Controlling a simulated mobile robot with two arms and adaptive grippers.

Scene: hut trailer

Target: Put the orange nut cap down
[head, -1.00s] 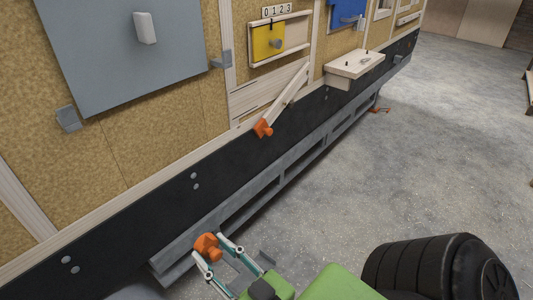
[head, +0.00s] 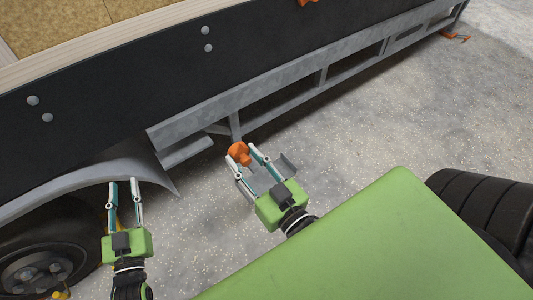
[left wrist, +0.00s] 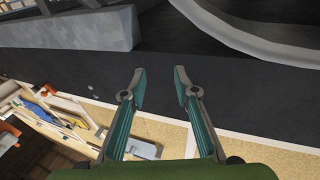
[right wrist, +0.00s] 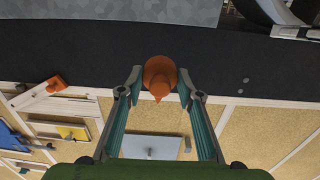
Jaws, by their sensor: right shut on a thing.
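The orange nut cap (head: 238,153) is held between the fingertips of my right gripper (head: 247,160), above the grey floor beside the trailer's lower frame. In the right wrist view the cap (right wrist: 160,75) sits between both fingertips, its pointed end toward the camera. My left gripper (head: 124,184) is in front of the wheel fender. In the left wrist view its fingers (left wrist: 161,88) are apart with nothing between them.
The trailer's dark side panel (head: 130,80) and grey metal rail (head: 290,90) run along the left and back. A fender (head: 90,178) and a tyre (head: 40,250) are at lower left. Open concrete floor (head: 370,130) lies to the right. A small orange thing (head: 456,37) lies far off on the floor.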

